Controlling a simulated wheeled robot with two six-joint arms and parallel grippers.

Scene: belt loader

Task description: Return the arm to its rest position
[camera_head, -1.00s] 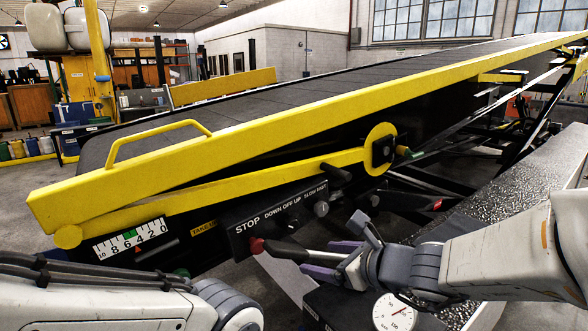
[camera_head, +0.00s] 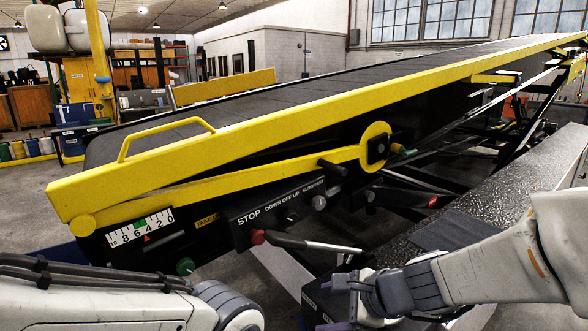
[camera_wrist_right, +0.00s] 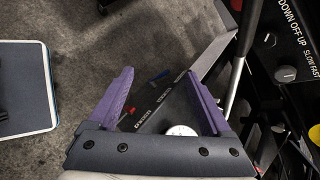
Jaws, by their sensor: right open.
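My right gripper (camera_head: 328,305) is low at the bottom centre right in the head view. Its purple fingers are spread and empty, as the right wrist view (camera_wrist_right: 158,75) also shows. The gripper is below and apart from the lever (camera_head: 300,243) on the loader's control panel (camera_head: 290,207). In the right wrist view the lever's pale rod (camera_wrist_right: 236,75) passes just right of the fingers. My left arm shows at the lower left of the head view, but its gripper is out of frame.
The yellow-railed belt loader (camera_head: 230,138) fills the middle. A textured dark metal ledge (camera_head: 500,190) runs at the right beside my right arm. A white dial (camera_wrist_right: 182,131) and labelled dark box lie below the gripper. Open floor (camera_wrist_right: 90,65) shows to its left.

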